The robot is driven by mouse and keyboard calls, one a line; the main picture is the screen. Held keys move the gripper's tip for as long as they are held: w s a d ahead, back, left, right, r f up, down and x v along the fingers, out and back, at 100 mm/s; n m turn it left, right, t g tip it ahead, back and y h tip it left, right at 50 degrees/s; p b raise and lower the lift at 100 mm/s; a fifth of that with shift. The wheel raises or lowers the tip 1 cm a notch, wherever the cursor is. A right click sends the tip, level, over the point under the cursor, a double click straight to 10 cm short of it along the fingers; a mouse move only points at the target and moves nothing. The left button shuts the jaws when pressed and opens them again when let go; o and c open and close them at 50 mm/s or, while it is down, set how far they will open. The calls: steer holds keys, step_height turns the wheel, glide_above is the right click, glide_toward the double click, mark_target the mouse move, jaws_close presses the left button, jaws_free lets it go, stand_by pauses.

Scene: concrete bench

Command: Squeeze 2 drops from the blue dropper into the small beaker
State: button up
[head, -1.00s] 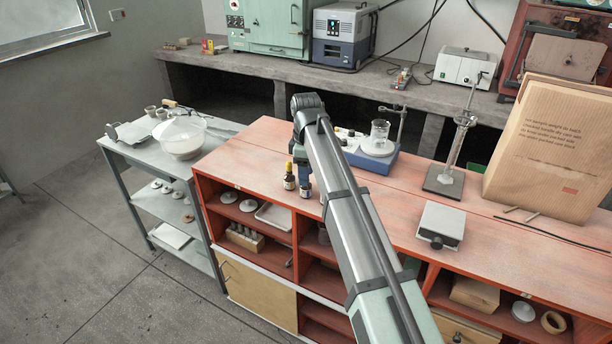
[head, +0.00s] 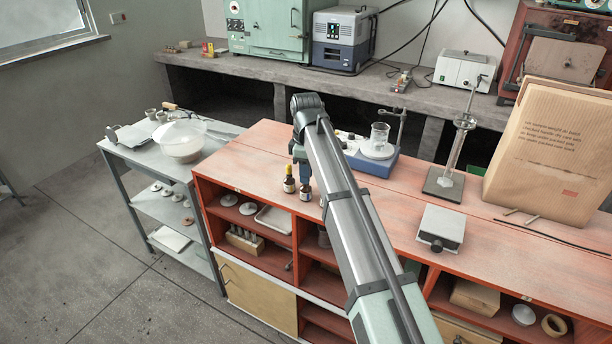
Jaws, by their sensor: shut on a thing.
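My gripper (head: 303,172) points down at the front left of the red bench, partly behind my own arm. It is shut on the top of the right-hand small dark bottle (head: 305,191), where the blue dropper is; the dropper itself is too small and covered to make out clearly. A second dark bottle (head: 289,185) with a yellow top stands close on its left. A clear glass beaker (head: 379,134) stands on the blue and white stirrer (head: 372,160), to the right of my gripper and farther back.
Bare bench top lies left of the bottles.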

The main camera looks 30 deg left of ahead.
step_height(320, 180, up, 14)
stand_by(1.2)
steer(key=shift+r, duration=0.1)
stand_by(1.3)
steer(key=w+d, duration=0.4)
steer(key=w, duration=0.5)
steer(key=w+d+r, duration=0.1)
steer(key=w+d, duration=0.3)
steer(key=w, duration=0.5)
steer(key=w+d+r, duration=0.1)
steer(key=w+d, duration=0.4)
steer(key=w, duration=0.4)
steer(key=shift+w+r, duration=0.25)
steer(key=shift+w, duration=0.15)
steer(key=shift+f, duration=0.1)
steer(key=shift+f, duration=1.75)
